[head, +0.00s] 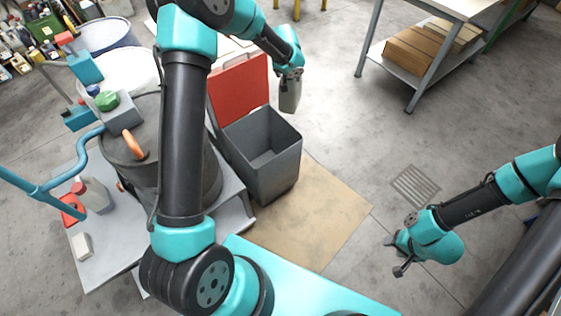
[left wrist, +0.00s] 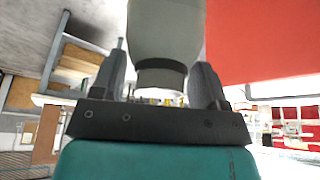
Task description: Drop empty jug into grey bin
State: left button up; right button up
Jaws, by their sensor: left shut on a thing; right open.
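The jug (head: 290,96) is grey-green and hangs from my left gripper (head: 291,73), which is shut around its dark neck. In the left wrist view, the pale jug body (left wrist: 165,28) shows beyond the fingers (left wrist: 163,72). The grey bin (head: 281,177) stands below, its red lid (head: 240,88) swung open and its inside looking empty. In the head view, the jug shows just past the bin's back right rim. I cannot tell its exact height above the bin. My right gripper (head: 396,255) is open and empty, low at the right.
A shelf (head: 413,62) with cardboard boxes is at the back right. Open floor with a drain grate (head: 416,188) lies between.

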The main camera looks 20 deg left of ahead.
pick_arm(q)
jog(key=f+n, duration=0.1)
jog(key=f, duration=0.2)
jog(key=a+f+n, duration=0.1)
jog(key=f, duration=0.1)
jog(key=s+f+n+y, duration=0.1)
jog(key=f, duration=0.2)
jog(key=shift+a+f, duration=0.35)
jog(key=shift+a, duration=0.05)
jog(key=s+a+f+n+g+y, duration=0.1)
jog(key=s+a+f+n, duration=0.1)
jog(key=a+f+n, duration=0.1)
jog(key=s+a+f+n+g+y, duration=0.1)
jog(key=s+a+f+n, duration=0.2)
jog(key=f, duration=0.5)
jog(key=shift+s+a+f+n, duration=0.25)
jog(key=shift+a+n, duration=0.2)
jog(key=shift+n, duration=0.55)
jog(key=shift+f, duration=0.15)
jog(key=shift+f, duration=2.85)
jog(key=o, duration=1.2)
jog(key=shift+o, duration=0.2)
jog(key=v, duration=1.7)
jog(key=shift+w+d+r, duration=0.2)
jog(key=shift+d, duration=0.15)
